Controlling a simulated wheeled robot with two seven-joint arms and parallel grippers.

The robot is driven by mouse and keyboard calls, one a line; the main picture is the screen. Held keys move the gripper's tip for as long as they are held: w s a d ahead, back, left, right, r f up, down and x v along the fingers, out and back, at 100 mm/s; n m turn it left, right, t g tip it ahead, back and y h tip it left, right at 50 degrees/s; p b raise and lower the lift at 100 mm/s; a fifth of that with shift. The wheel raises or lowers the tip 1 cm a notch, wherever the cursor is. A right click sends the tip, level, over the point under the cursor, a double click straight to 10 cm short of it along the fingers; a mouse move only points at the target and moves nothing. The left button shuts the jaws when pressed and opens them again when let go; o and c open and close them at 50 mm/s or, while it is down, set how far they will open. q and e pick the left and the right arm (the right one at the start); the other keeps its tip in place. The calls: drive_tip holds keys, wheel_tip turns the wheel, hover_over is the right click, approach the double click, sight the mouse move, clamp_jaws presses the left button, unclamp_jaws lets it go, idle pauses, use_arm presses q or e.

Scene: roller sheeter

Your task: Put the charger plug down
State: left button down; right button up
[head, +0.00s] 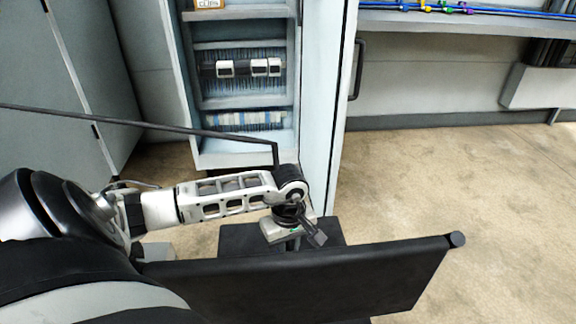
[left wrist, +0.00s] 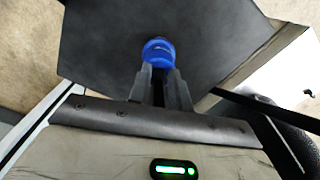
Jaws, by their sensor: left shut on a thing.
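My left gripper (left wrist: 159,80) is shut on a blue round-ended piece, which I take to be the charger plug (left wrist: 158,50). In the left wrist view the plug sticks out past the fingertips, over a flat black surface (left wrist: 205,30). I cannot tell whether it touches that surface. In the head view my left arm reaches in from the left and the gripper (head: 293,243) points down behind a black panel. The plug is not visible there. My right gripper is not in view.
The black panel (head: 300,282) stands in front of the gripper, with a round end at its upper right corner. Behind is an open cabinet (head: 243,85) with shelves of parts. A shelf (head: 470,22) runs along the back right. Bare floor (head: 450,180) lies to the right.

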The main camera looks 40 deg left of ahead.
use_arm(q)
drive_tip(key=shift+f, duration=0.3)
drive_tip(key=c, duration=1.3)
unclamp_jaws()
